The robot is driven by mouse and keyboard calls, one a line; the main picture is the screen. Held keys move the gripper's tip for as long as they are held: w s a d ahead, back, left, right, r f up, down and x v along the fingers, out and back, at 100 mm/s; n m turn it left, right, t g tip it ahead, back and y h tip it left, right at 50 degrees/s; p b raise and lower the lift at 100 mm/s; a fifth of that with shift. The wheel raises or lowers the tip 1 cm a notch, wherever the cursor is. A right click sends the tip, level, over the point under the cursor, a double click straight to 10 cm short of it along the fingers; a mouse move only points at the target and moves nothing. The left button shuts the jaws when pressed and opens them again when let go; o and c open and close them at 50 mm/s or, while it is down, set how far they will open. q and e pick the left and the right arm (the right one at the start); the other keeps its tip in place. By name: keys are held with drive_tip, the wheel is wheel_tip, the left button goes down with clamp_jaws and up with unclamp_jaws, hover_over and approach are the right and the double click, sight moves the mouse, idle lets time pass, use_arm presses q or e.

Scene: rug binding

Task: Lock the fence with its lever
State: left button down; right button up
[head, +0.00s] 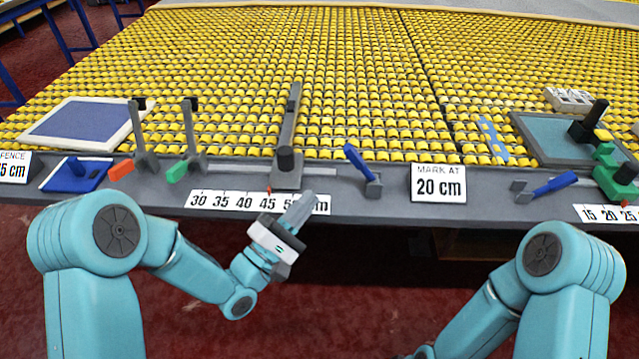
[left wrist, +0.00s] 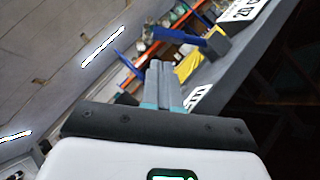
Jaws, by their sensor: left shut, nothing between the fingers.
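The fence (head: 291,120) is a long grey bar on a block with a black knob (head: 286,160), standing on a rail at the table's front. Its small red pointer (head: 268,190) is near the 45 mark of the scale (head: 225,202). A blue-handled lever (head: 358,160) stands on a grey base right of the fence, its handle raised and leaning left; it also shows in the left wrist view (left wrist: 185,31). My left gripper (head: 303,205) is shut and empty, in front of the scale's right end, left of and below the lever, apart from it. My right gripper is out of view.
A "MARK AT 20 cm" sign (head: 438,184) stands right of the lever. A second blue lever (head: 553,186) lies low further right. Orange (head: 121,169) and green (head: 177,171) handled clamps stand left of the fence. Yellow rollers fill the table behind.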

sight(351, 152)
use_arm(q)
drive_tip(key=p+x, duration=0.1)
drive_tip(key=x, duration=0.8)
drive_tip(key=shift+d, duration=0.1)
drive_tip(key=shift+d+r+m+g, duration=0.1)
drive_tip(key=shift+r+m+g, duration=0.2)
drive_tip(key=shift+m, duration=0.1)
drive_tip(key=shift+d+r, duration=0.1)
drive_tip(key=shift+d+r+m+g+p, duration=0.6)
drive_tip(key=shift+r+m+g+p, duration=0.3)
drive_tip(key=shift+m, duration=0.3)
drive_tip(key=d+r+m+g+y+p, duration=0.1)
drive_tip(key=d+m+g+y, duration=0.3)
drive_tip(key=d, duration=0.5)
drive_tip(key=shift+d+r+m+g+p, duration=0.3)
drive_tip(key=shift+m+p, duration=0.6)
drive_tip(key=shift+m, duration=0.2)
